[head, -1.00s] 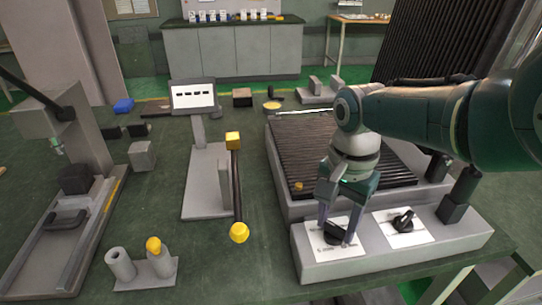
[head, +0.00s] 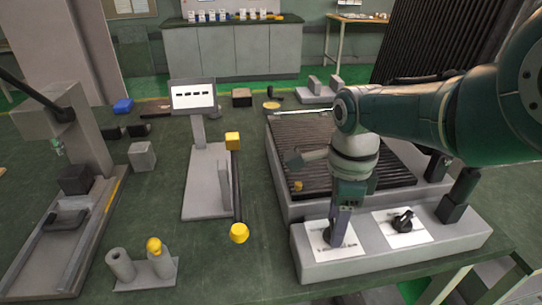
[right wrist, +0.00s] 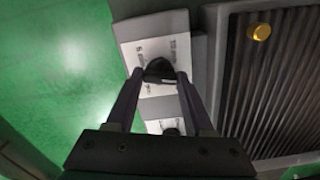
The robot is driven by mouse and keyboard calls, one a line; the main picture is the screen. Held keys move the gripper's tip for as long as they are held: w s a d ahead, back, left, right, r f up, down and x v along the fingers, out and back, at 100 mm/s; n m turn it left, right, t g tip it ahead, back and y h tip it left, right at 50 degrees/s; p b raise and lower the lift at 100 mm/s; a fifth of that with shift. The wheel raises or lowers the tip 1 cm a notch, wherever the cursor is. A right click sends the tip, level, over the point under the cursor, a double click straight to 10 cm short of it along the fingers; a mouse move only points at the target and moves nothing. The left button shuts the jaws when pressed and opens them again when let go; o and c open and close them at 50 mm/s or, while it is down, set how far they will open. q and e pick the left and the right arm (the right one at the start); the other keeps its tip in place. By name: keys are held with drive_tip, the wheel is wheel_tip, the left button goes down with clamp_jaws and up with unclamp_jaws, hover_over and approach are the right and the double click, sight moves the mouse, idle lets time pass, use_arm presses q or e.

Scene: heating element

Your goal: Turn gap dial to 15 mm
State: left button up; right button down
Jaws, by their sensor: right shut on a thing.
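A black dial (head: 327,236) sits on a white marked plate (head: 318,250) at the left of the grey front panel; it also shows in the right wrist view (right wrist: 159,69). My right gripper (head: 338,238) points down over it and is shut on it, with one finger on each side in the right wrist view (right wrist: 160,77). In the head view the fingers partly hide the dial. The plate's print is too small to read surely, and I cannot tell the dial's setting. A second black dial (head: 403,222) on its own plate stands to the right, untouched. My left gripper is not in view.
The ribbed dark bed (head: 300,150) lies behind the panel, with a small yellow knob (head: 298,186) at its left. A yellow-ended bar (head: 237,190) and a stand with a display (head: 193,95) are further left. Green table surface lies between them.

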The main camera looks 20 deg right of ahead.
drive_tip(key=m, duration=0.5)
drive_tip(key=shift+r+m, duration=0.1)
drive_tip(key=shift+m, duration=0.3)
idle(0.4)
drive_tip(key=shift+c, duration=1.4)
unclamp_jaws()
wheel_tip(320, 180, up, 10)
drive_tip(key=p, duration=0.8)
drive_tip(key=shift+p, duration=0.3)
